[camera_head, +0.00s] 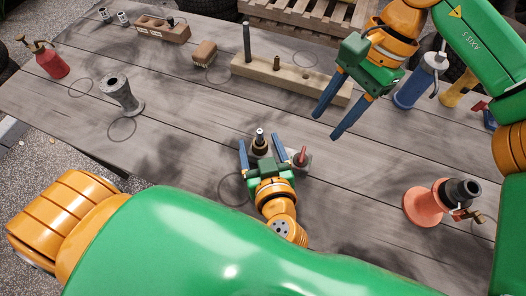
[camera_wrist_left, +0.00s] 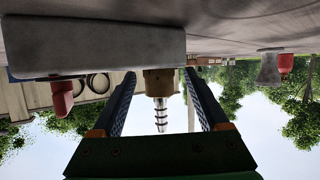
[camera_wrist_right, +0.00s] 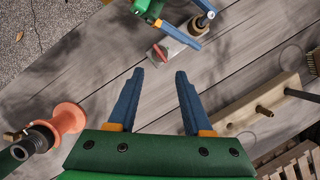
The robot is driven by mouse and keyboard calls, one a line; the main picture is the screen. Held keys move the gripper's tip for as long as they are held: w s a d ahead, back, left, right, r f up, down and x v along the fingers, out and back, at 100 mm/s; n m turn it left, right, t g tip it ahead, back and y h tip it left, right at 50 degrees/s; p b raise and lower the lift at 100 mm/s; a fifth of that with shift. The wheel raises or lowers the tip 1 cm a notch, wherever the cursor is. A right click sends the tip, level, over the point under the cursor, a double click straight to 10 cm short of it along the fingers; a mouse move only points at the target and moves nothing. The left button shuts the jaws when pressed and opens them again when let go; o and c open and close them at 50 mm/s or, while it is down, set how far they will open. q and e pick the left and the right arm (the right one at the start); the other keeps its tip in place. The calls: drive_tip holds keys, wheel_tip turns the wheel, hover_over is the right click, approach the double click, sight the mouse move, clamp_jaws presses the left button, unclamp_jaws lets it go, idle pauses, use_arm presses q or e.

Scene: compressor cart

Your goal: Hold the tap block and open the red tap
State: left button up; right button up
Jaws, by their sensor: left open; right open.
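The tap block (camera_head: 291,159) is a small grey block on the wooden table, with a brass fitting (camera_head: 259,146) and upright metal stem. The red tap (camera_head: 301,156) is on its right side. My left gripper (camera_head: 258,140) is open, its fingers on either side of the brass fitting; in the left wrist view the fitting (camera_wrist_left: 158,83) is between the fingers with gaps beside it. The grey block (camera_wrist_left: 95,45) and red tap (camera_wrist_left: 62,98) show there too. My right gripper (camera_head: 325,126) is open and empty above the table, apart from the red tap (camera_wrist_right: 160,52).
A wooden board with pegs (camera_head: 290,78) lies behind. An orange spool-shaped part (camera_head: 425,206) stands at right, a blue bottle (camera_head: 415,88) behind it. A grey flanged part (camera_head: 121,95), red oil can (camera_head: 49,60) and brush (camera_head: 204,54) are at left. The table between is mostly clear.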

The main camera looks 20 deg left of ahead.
sight(304, 154)
use_arm(q)
drive_tip(key=x, duration=0.3)
drive_tip(key=shift+w+a, duration=0.15)
drive_tip(key=shift+w, duration=0.1)
clamp_jaws()
use_arm(e)
drive_tip(key=o, duration=0.5)
drive_tip(key=s+d+r+m+t+y, duration=0.2)
drive_tip(key=s+d+m+t, duration=0.1)
drive_tip(key=m, duration=0.6)
drive_tip(key=shift+m, duration=0.3)
drive_tip(key=x, duration=1.2)
drive_tip(key=shift+a+f, duration=0.1)
drive_tip(key=shift+a, duration=0.1)
